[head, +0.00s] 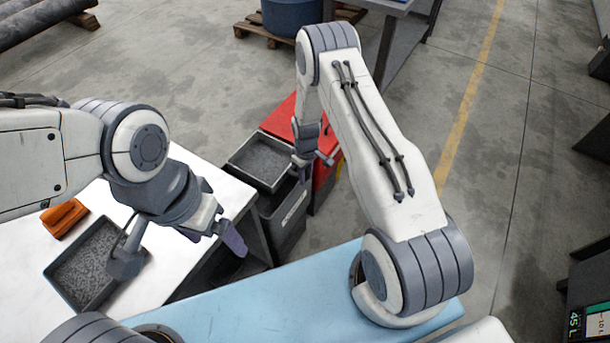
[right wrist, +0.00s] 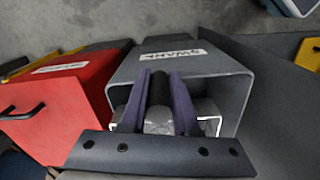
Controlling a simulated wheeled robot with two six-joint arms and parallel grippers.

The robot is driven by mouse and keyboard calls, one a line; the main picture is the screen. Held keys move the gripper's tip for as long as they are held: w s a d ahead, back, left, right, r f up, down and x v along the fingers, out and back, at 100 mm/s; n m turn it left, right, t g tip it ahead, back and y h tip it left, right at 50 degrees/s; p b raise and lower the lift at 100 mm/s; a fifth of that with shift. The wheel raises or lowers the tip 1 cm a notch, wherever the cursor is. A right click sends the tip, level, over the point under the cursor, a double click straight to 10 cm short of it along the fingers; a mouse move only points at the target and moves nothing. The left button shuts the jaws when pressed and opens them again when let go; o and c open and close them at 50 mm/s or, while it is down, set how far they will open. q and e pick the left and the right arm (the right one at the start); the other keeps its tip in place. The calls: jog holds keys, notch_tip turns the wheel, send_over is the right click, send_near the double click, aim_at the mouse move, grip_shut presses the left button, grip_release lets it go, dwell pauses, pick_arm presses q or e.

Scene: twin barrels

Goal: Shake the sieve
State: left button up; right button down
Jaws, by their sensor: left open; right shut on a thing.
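The sieve (head: 236,160) looks like a shallow dark tray with grey grains in it, at the top of a grey bin (head: 284,222). My right gripper (head: 308,166) is at the sieve's right side. In the right wrist view, its purple fingers (right wrist: 158,105) are shut on a dark bar, seemingly the sieve's handle (right wrist: 157,92). The grey bin with a white label also shows there (right wrist: 188,66). My left gripper (head: 180,252) is open above the white table, apart from the sieve; nothing shows between its fingers.
A dark tray of grey grains (head: 52,270) and an orange object (head: 65,217) are on the white table (head: 168,268). A red bin (head: 325,180) stands close beside the grey bin. A light blue surface (head: 270,300) lies in front. Concrete floor (head: 190,70) is open behind.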

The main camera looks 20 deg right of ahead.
jog(key=s+a, duration=0.4)
jog(key=a, duration=0.1)
dwell(0.4)
jog(key=c, duration=0.7)
grip_release()
notch_tip(320, 180, up, 10)
jog(key=shift+r, duration=0.25)
